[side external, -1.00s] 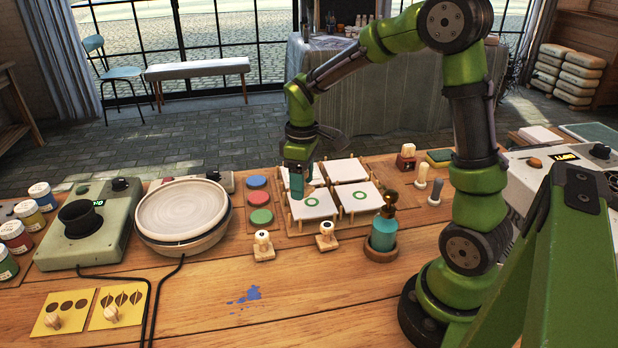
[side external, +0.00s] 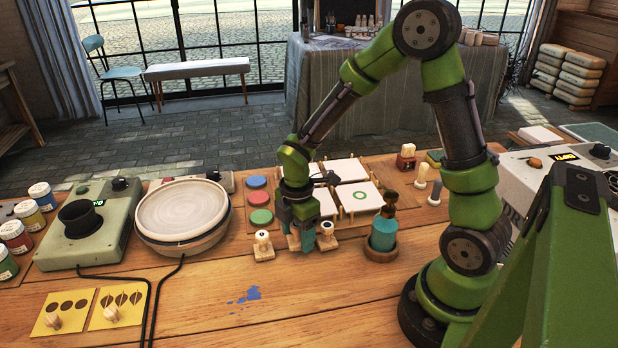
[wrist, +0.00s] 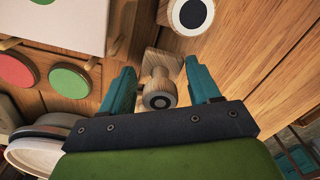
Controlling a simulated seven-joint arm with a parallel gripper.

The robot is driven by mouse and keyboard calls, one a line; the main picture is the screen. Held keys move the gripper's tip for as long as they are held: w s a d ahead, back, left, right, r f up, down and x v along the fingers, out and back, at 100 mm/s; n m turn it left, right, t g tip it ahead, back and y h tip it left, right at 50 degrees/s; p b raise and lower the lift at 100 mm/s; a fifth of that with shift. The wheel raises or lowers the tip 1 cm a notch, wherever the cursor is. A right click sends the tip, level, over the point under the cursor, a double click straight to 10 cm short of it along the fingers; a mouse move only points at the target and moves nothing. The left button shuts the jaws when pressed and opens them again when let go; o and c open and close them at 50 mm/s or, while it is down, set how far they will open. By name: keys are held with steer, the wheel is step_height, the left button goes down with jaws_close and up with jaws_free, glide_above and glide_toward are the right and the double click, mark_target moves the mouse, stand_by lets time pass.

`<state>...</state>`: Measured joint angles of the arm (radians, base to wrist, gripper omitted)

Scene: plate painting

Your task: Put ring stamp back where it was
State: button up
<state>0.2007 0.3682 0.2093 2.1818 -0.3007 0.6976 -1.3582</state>
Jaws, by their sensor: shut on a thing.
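My gripper (side external: 301,245) is low over the front row of stamps, between two other stamps. In the wrist view its teal fingers (wrist: 160,85) stand on either side of the ring stamp (wrist: 160,95), a wooden stamp with a round knob and a small ringed mark on top. My gripper is shut on it. A square wooden block (wrist: 163,62) shows just beyond the knob. In the side view my fingers largely hide the stamp, and I cannot tell whether it touches its stand.
A dark-dotted stamp (side external: 326,235) stands close on the right, another stamp (side external: 263,245) on the left. A teal bottle (side external: 383,236) is farther right. White tiles (side external: 349,171) lie behind, one with a green ring. Colour pads (side external: 258,198) are at left.

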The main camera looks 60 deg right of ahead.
steer(key=shift+f, duration=0.65)
steer(key=o, duration=0.9)
steer(key=shift+f, duration=0.15)
steer(key=shift+c, duration=0.2)
step_height(320, 180, up, 12)
steer(key=shift+r, duration=0.2)
steer(key=s+a+r+m+t+y, duration=0.2)
steer(key=s+r+m+t, duration=0.5)
steer(key=m, duration=1.1)
step_height(320, 180, up, 4)
steer(key=s+a, duration=0.1)
steer(key=s, duration=0.1)
steer(key=shift+s+a+m, duration=0.3)
steer(key=shift+s+m, duration=0.1)
